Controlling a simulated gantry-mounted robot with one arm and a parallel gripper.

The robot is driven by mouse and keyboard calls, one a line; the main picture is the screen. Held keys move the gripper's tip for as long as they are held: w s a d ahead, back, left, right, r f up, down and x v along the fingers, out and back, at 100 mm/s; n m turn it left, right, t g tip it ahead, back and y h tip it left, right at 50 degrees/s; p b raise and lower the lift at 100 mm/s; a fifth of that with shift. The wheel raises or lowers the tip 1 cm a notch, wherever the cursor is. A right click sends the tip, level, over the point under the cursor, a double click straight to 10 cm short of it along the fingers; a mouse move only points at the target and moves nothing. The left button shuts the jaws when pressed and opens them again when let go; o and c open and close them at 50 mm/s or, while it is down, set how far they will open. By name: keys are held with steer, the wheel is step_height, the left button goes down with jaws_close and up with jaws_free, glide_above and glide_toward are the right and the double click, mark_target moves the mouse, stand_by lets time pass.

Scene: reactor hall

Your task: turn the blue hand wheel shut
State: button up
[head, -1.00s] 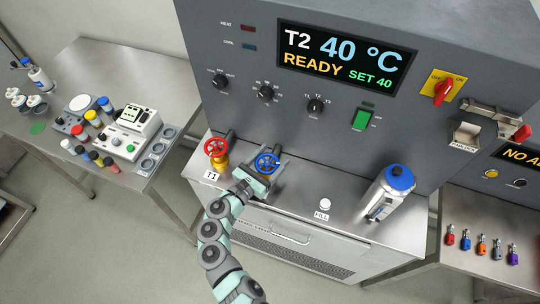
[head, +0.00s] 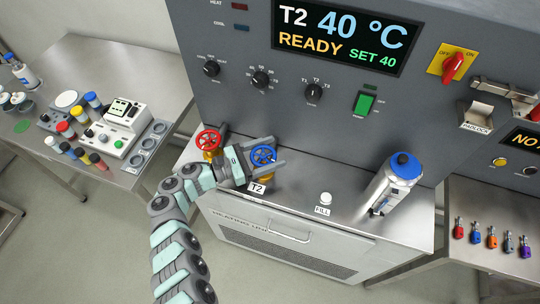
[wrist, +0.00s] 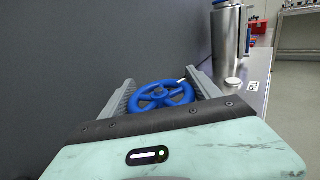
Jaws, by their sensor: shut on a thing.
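The blue hand wheel (head: 263,156) sits on the yellow valve labelled T2, on top of the steel heating unit. My gripper (head: 275,155) reaches it from the left, with one finger on each side of the wheel, shut on its rim. In the wrist view the blue wheel (wrist: 165,100) shows between the two grey fingers (wrist: 158,80), with a small white mark on its rim at the upper right. The lower part of the valve is partly hidden by my gripper.
A red hand wheel (head: 208,140) stands close by on the left, right behind my wrist. The grey panel (head: 225,110) rises behind both wheels. A white FILL cap (head: 325,198) and a steel flask with a blue lid (head: 397,178) stand to the right.

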mark_target(271, 153)
steer(key=shift+f+m+g+b, duration=0.3)
steer(key=shift+g+b, duration=0.3)
steer(key=shift+b, duration=0.1)
steer(key=shift+s+m+g+h+b, duration=0.1)
steer(key=shift+m+g+h+b, duration=0.25)
steer(key=shift+b, duration=0.25)
steer(key=shift+r+m+g+b, duration=0.25)
steer(key=shift+g+b, duration=0.3)
steer(key=shift+b, duration=0.1)
steer(key=o, duration=1.4)
steer(key=shift+d, duration=0.1)
steer(key=shift+c, duration=0.2)
steer(key=shift+r, duration=0.1)
step_height(271, 153, up, 20)
steer(key=p, duration=0.5)
steer(key=shift+p, duration=0.35)
